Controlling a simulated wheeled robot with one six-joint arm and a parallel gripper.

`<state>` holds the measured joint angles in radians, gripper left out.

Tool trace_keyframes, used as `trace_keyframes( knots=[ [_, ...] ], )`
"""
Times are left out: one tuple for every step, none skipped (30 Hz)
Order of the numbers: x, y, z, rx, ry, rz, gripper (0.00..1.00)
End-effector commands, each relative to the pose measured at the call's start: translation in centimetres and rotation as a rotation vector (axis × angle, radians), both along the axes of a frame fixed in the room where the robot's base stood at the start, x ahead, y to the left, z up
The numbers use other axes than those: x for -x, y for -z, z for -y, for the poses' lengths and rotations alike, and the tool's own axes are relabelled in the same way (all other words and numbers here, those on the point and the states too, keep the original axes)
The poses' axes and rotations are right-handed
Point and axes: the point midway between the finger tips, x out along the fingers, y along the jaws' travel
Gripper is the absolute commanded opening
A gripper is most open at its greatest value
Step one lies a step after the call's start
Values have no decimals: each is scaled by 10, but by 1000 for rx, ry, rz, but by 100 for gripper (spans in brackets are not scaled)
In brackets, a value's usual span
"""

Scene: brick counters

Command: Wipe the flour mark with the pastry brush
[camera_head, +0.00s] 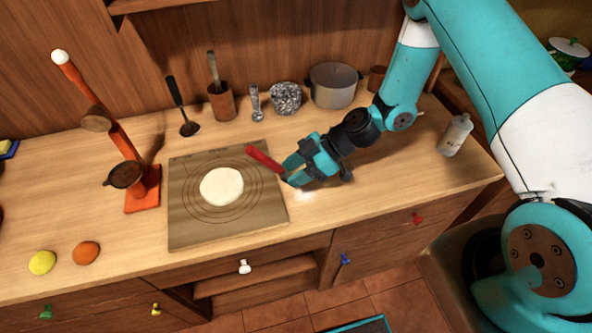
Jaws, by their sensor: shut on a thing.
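My gripper (294,171) is shut on the red handle of the pastry brush (264,158), above the counter at the right edge of the pastry mat. The handle points up and left out of the fingers, over the mat's upper right corner. The brush's bristle end is hidden or too small to make out.
The mat (190,225) carries a round of dough (221,187). An orange stand (142,195) is left of it. A utensil crock (221,102), a patterned bowl (286,98) and a pot (334,85) line the back. A white bottle (455,135) stands right. The counter's front right is clear.

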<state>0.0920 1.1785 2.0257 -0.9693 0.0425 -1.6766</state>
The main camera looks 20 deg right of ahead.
Motion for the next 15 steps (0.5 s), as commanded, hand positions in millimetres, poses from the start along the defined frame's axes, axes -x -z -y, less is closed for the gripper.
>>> trace_keyframes(
  knots=[
    [0,0,0,0,0,0,16],
    [0,0,0,0,0,0,16],
    [0,0,0,0,0,0,16],
    [0,0,0,0,0,0,16],
    [0,0,0,0,0,0,16],
    [0,0,0,0,0,0,16],
    [0,0,0,0,0,0,16],
    [0,0,0,0,0,0,16],
    [0,0,0,0,0,0,16],
    [0,0,0,0,0,0,16],
    [0,0,0,0,0,0,16],
    [0,0,0,0,1,1,16],
    [-1,0,2,0,2,1,16],
    [-3,-1,4,-1,3,2,16],
    [-6,-3,9,-2,5,3,16]
  ],
)
